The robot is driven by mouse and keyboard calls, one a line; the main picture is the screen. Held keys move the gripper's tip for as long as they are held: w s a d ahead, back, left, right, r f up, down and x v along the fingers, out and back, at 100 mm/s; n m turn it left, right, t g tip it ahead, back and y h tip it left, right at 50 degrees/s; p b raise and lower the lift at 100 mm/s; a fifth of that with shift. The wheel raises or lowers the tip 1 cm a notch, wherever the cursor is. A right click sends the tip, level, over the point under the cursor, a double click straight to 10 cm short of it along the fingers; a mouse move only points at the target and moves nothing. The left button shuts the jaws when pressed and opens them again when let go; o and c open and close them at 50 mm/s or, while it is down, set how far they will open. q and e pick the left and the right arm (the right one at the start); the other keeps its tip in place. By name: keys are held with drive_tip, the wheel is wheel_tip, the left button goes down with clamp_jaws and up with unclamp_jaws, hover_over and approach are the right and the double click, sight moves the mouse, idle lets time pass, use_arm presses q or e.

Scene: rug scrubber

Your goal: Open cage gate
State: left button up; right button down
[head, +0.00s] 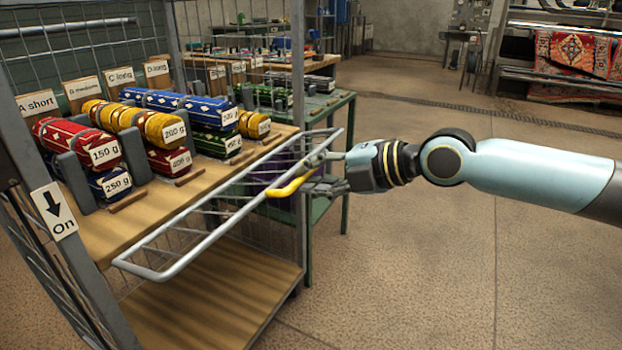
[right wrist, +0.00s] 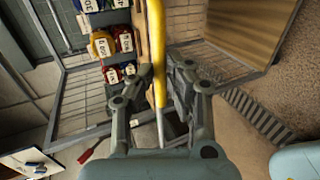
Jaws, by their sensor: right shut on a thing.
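The cage gate (head: 205,240) is a grey metal frame with wire mesh, along the front of the cage cart just below the loaded shelf. A yellow handle (head: 288,188) is on its outer bar. My right gripper (head: 318,175) reaches in from the right and is shut on the yellow handle. In the right wrist view the yellow handle (right wrist: 155,50) runs down between the two fingers of the gripper (right wrist: 160,85). The fingers hide part of the handle in the head view. My left gripper is in neither view.
The cart's wooden upper shelf (head: 125,232) holds several coloured rolls with weight labels. Its lower shelf (head: 215,300) is bare. A sign reading "On" (head: 54,210) hangs on the near post. A green table (head: 345,105) stands behind. The floor to the right is clear.

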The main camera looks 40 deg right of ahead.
drive_tip(key=shift+f, duration=0.1)
idle(0.3)
drive_tip(key=c, duration=1.3)
unclamp_jaws()
drive_tip(key=shift+c, duration=0.2)
